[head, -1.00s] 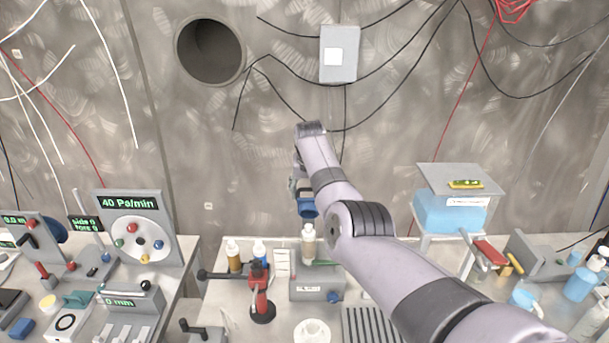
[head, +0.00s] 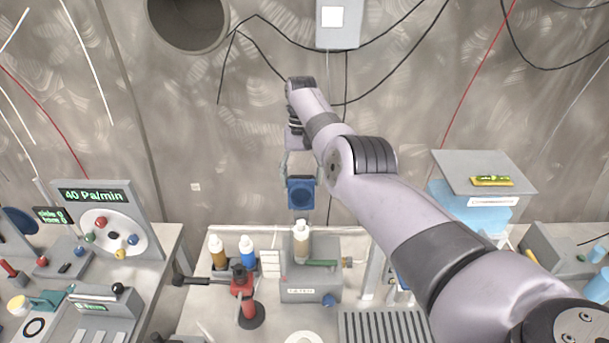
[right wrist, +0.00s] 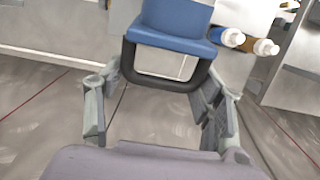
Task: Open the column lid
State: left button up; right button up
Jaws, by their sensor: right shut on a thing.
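My right gripper (head: 301,166) points down in front of the back wall, shut on the dark loop handle (right wrist: 165,78) of a blue block-like piece (head: 301,194). The handle shows between its fingers in the right wrist view. This blue piece, with a round dark mark on its face, looks like the lid; it also shows in the right wrist view (right wrist: 172,22). In the head view it hangs above a cream bottle (head: 301,243), with a narrow gap between them. I cannot tell which thing is the column. My left gripper is not in view.
A brown bottle (head: 217,255), a blue bottle (head: 247,253) and a red stand (head: 246,305) are left of the grey box (head: 310,283). A slotted grey rack (head: 385,326) is at the front. A grey-lidded blue container (head: 470,212) stands right, beyond my arm.

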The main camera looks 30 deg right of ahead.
dwell(0.3)
jog(key=o, duration=1.7)
jog(key=shift+f, duration=0.1)
jog(key=v, duration=0.3)
jog(key=s+v, duration=0.1)
jog(key=v, duration=0.2)
jog(key=a+v, duration=0.1)
jog(key=v, duration=0.3)
jog(key=shift+s, duration=0.35)
